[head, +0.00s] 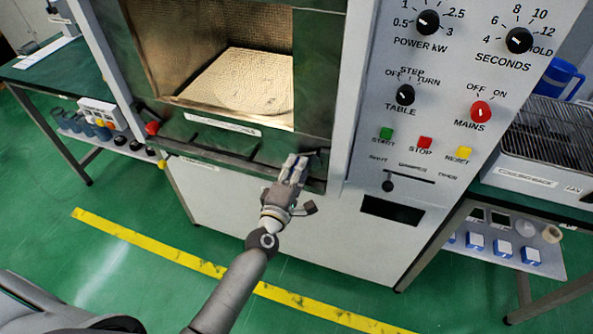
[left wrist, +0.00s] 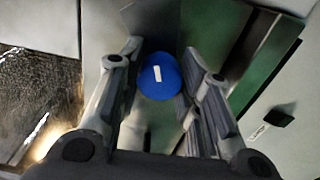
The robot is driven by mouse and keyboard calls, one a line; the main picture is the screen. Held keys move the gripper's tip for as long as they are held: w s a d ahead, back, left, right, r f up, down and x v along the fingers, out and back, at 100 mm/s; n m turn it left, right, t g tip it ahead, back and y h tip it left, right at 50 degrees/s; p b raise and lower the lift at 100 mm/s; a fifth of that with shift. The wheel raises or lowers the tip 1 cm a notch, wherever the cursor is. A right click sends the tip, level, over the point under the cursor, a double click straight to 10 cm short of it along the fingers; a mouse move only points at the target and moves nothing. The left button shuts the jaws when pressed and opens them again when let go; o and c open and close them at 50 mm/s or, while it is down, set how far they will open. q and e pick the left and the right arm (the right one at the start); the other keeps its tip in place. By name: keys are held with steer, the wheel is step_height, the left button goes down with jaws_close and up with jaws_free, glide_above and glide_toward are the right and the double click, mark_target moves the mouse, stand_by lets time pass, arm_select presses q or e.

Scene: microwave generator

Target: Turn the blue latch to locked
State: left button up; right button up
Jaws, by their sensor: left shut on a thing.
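The blue latch (left wrist: 160,76) is a round blue knob with a short white mark, seen in the left wrist view between the two fingers. The mark stands close to upright in that picture. My left gripper (head: 294,168) is at the lower right corner of the microwave generator's front, below the open chamber, and is shut on the latch. The gripper also shows in the left wrist view (left wrist: 160,90), with a finger on each side of the knob. In the head view the fingers mostly hide the latch. My right gripper is not in view.
The generator's chamber (head: 235,85) stands open above my gripper. The control panel (head: 440,110) with knobs and buttons is to the right. A red knob (head: 152,128) is at the left end of the ledge. Side tables stand left and right. Green floor with a yellow line (head: 150,245) is in front.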

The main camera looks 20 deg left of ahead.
arm_select(q)
steer(key=shift+n, duration=0.6)
steer(key=o, duration=1)
steer(key=shift+o, duration=0.2)
steer(key=s, duration=1.2)
steer(key=shift+a, duration=0.2)
steer(key=shift+f, duration=0.1)
